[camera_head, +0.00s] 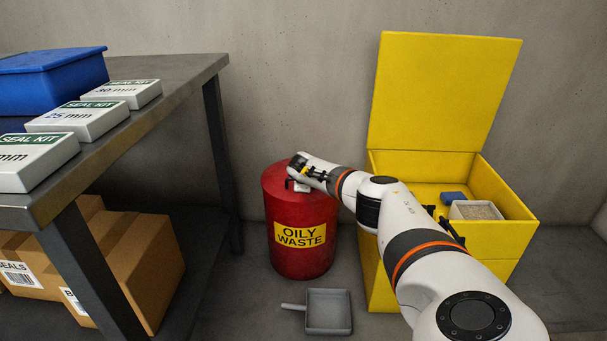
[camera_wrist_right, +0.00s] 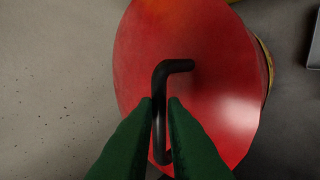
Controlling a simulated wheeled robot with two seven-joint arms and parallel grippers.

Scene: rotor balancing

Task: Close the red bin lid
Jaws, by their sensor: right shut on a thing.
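The red bin (camera_head: 303,258) with a yellow "OILY WASTE" label stands upright on the floor. Its red lid (camera_head: 274,180) is at the top of the bin, and it fills much of the right wrist view (camera_wrist_right: 205,75). I cannot tell whether a gap is left under the lid. My right gripper (camera_head: 299,186) is at the top of the lid. In the right wrist view, its green fingers (camera_wrist_right: 160,100) are shut on the black bent lid handle (camera_wrist_right: 162,85). My left gripper is not in view.
An open yellow box (camera_head: 425,95) with its lid raised stands right of the bin, holding a grey-white tray (camera_head: 476,210) and a blue item (camera_head: 453,197). A grey dustpan (camera_head: 328,311) lies in front. A metal table (camera_head: 165,95) and cardboard boxes (camera_head: 130,265) are left.

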